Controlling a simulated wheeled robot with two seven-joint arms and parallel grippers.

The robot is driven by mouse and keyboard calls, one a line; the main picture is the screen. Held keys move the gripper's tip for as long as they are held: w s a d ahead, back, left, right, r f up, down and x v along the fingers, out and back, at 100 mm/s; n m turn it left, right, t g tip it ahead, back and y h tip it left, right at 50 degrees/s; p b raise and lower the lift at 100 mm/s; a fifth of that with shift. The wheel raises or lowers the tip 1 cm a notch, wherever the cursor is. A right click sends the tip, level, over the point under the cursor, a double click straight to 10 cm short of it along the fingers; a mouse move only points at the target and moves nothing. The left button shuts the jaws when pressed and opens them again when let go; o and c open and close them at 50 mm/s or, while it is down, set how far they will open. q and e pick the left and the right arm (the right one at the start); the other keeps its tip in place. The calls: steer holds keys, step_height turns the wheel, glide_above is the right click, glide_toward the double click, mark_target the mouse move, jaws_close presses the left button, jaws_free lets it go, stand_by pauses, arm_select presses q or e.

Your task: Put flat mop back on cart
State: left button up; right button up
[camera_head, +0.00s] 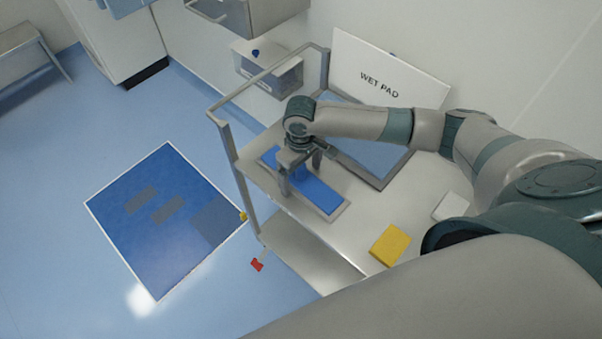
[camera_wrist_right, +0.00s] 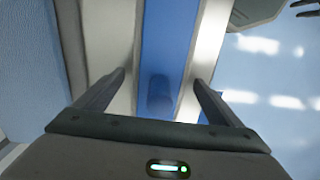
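The flat mop (camera_head: 318,191) is a long blue strip lying in a shallow grey holder on the cart's (camera_head: 358,232) top. It also shows in the right wrist view (camera_wrist_right: 165,40), with a darker blue raised part between my fingers. My right gripper (camera_head: 300,174) points down over the mop. Its fingers, also seen in the right wrist view (camera_wrist_right: 160,78), stand apart on either side of the raised part, with gaps on both sides. Part of the mop is hidden by the gripper in the head view. My left gripper is not in view.
A "WET PAD" panel (camera_head: 424,97) and a blue-bottomed tray (camera_head: 372,150) are behind the mop. A yellow block (camera_head: 390,245) and a white block (camera_head: 452,206) lie on the cart. A metal rail (camera_head: 237,176) edges the cart's left. A blue floor mat (camera_head: 165,245) lies left.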

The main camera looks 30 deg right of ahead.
steer(key=shift+r, duration=0.15)
step_height(320, 180, up, 10)
steer(key=b, duration=0.3)
steer(key=shift+r, duration=1)
